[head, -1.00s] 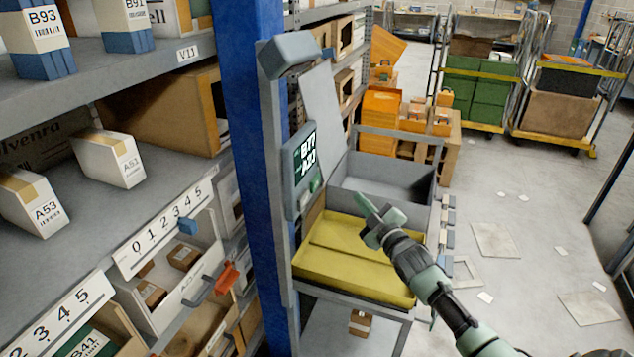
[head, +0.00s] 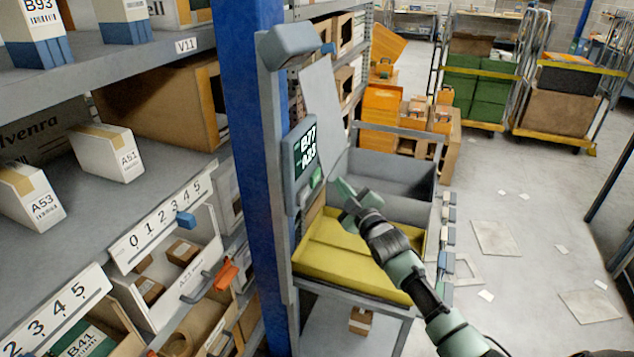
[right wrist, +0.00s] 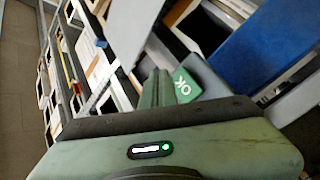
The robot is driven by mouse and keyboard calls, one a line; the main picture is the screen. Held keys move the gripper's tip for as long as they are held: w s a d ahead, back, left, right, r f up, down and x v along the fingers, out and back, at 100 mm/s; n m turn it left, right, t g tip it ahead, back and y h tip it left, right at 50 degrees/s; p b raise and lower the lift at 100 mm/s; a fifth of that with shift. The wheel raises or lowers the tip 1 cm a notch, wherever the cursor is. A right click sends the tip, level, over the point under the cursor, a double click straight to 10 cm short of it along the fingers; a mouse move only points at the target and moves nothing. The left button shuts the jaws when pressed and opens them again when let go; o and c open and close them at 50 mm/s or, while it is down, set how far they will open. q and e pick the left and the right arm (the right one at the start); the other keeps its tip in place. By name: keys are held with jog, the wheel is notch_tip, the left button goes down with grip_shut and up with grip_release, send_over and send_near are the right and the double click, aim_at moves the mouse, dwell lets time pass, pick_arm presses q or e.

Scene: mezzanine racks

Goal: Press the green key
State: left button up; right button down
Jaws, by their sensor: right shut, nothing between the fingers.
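The green key (head: 316,178) sits at the bottom of a grey display unit (head: 304,157) mounted on the blue post. In the right wrist view the green key (right wrist: 184,88) carries the white letters OK and shows close beside my fingertips. My right gripper (head: 343,190) is shut and empty, just to the right of the key in the head view. In the right wrist view the shut fingers (right wrist: 156,88) point toward the display unit; I cannot tell whether they touch the key. The left gripper is not in view.
The blue post (head: 250,130) and shelves with labelled boxes (head: 105,152) are at left.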

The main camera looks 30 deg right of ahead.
aim_at(319, 174)
jog(key=shift+w+a+b, duration=0.3)
jog(key=shift+w+a, duration=0.7)
jog(key=shift+w, duration=0.2)
dwell(1.2)
jog(key=shift+w+a, duration=0.3)
jog(key=shift+w+a, duration=0.3)
jog(key=shift+w, duration=0.05)
dwell(0.9)
jog(key=shift+s+d, duration=0.6)
jog(key=shift+s, duration=0.1)
jog(key=shift+s+d+p, duration=1.15)
jog(key=shift+s+d, duration=0.45)
jog(key=shift+s, duration=0.3)
